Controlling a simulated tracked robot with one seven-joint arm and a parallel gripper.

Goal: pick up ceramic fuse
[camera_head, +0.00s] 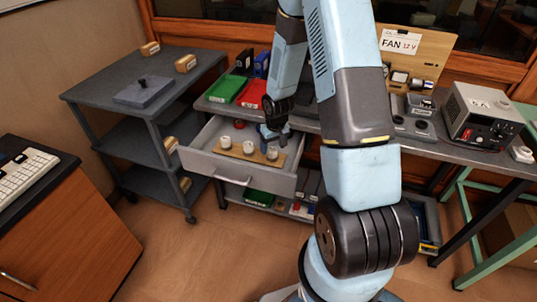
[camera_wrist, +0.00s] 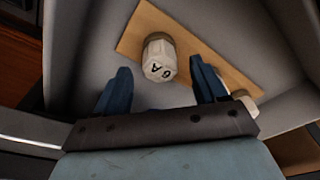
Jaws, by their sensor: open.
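Several white ceramic fuses stand on a wooden strip (camera_head: 236,152) in an open grey drawer (camera_head: 200,162); they include a left fuse (camera_head: 225,142), a middle fuse (camera_head: 248,147) and a right fuse (camera_head: 271,153). My gripper (camera_head: 270,137) is over the drawer, close to the right end of the strip. In the wrist view, my gripper (camera_wrist: 160,75) is open and empty. A ceramic fuse (camera_wrist: 159,58) with dark lettering shows between and beyond its blue fingertips. Another fuse (camera_wrist: 245,102) is partly hidden behind the right finger.
The drawer's walls surround the strip. A green tray (camera_head: 227,89) and a red tray (camera_head: 251,95) sit on the bench above. A grey shelf cart (camera_head: 90,90) stands to the left. A power supply (camera_head: 480,115) is at the right.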

